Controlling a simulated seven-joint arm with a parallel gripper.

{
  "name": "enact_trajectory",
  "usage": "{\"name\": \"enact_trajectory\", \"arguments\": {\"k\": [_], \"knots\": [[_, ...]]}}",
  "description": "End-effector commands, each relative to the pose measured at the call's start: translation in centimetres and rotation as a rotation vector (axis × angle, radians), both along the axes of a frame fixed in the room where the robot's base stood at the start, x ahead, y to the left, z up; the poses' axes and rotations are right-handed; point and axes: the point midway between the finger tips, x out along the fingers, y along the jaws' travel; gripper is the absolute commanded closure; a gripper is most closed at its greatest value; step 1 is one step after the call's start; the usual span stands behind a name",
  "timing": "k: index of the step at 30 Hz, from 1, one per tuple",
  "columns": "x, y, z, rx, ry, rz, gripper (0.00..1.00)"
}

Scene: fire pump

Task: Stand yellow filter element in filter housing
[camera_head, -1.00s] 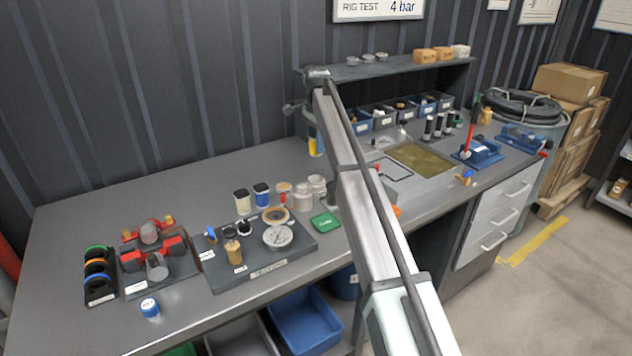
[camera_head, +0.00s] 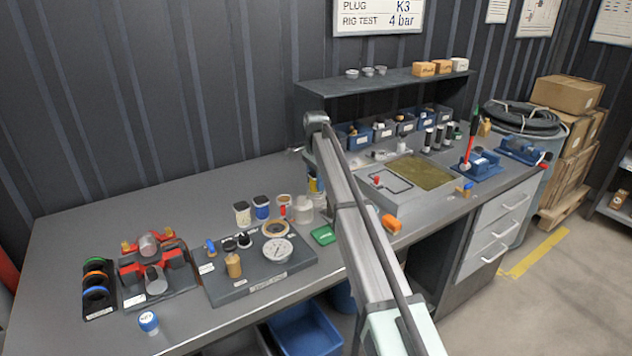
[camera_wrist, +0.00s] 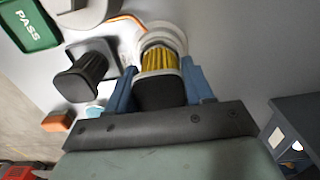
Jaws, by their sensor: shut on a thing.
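My gripper (camera_wrist: 159,68) is shut on the yellow filter element (camera_wrist: 160,59), its blue fingers on either side. The element has pleated yellow sides and a black end cap facing the wrist camera. Beyond it in the wrist view is a pale round filter housing (camera_wrist: 178,35). The element overlaps its mouth, but I cannot tell whether it is inside or above it. In the head view, the yellow element (camera_head: 313,184) shows beside my arm, directly over the clear housing (camera_head: 320,201). My arm hides part of this area.
A green PASS card (camera_head: 323,235) lies in front. An orange object (camera_head: 391,223) is to the right. The left rear bench is clear.

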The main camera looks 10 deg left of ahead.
Motion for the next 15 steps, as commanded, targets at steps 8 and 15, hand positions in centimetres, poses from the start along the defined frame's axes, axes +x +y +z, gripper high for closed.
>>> {"name": "enact_trajectory", "arguments": {"k": [8, 15], "knots": [[0.00, 0.00, -0.53, 0.000, 0.000, 0.000, 0.79], [-0.01, 0.00, -0.96, 0.000, 0.000, 0.000, 0.79]]}}
